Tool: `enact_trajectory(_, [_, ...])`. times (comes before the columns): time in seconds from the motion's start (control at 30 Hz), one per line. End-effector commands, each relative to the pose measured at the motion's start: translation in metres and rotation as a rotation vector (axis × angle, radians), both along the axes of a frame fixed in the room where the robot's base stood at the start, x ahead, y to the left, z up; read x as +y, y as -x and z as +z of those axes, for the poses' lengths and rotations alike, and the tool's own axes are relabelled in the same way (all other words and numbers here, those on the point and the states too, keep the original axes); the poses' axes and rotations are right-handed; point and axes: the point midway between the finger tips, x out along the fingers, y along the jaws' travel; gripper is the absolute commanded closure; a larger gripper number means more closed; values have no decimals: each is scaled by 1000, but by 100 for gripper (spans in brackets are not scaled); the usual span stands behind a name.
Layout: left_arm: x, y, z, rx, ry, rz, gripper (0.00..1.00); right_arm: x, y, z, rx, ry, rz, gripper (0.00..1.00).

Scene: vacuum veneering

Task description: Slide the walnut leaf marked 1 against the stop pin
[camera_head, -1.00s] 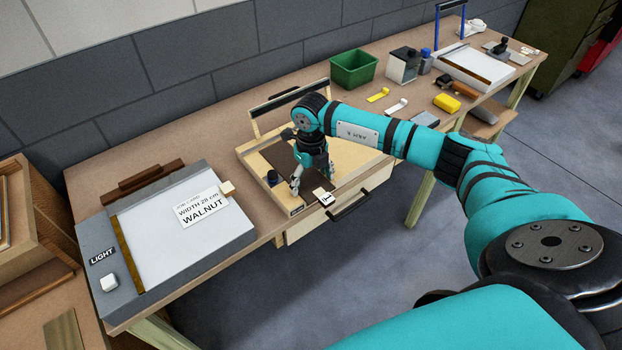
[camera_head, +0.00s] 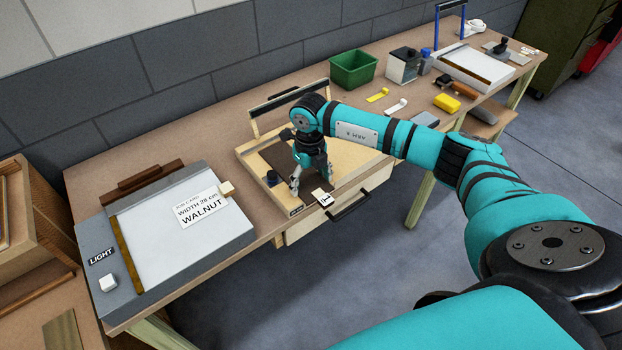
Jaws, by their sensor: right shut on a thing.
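The walnut leaf (camera_head: 280,157) is a dark brown sheet lying in the shallow pale wooden tray (camera_head: 364,176) on the bench. A white tag marked 1 (camera_head: 323,198) shows at the tray's front edge, just in front of my right gripper (camera_head: 312,182). My right gripper points down over the leaf and is shut on it; the arm hides part of the leaf and the exact grip. My left gripper is not in view.
A grey light panel (camera_head: 230,238) with a walnut job card (camera_head: 200,208) lies left of the tray. A drawer with a dark handle (camera_head: 348,208) is below the tray. A green bin (camera_head: 353,69) and a yellow block (camera_head: 447,103) stand to the right.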

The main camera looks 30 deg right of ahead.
Motion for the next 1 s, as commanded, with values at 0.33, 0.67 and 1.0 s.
enact_trajectory(0.33, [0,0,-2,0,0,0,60,6,4,-6,12,-4,11,53])
enact_trajectory(0.67, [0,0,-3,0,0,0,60,8,5,-7,13,-5,12,53])
enact_trajectory(1.0, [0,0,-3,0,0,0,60,10,5,-7,13,-6,12,14])
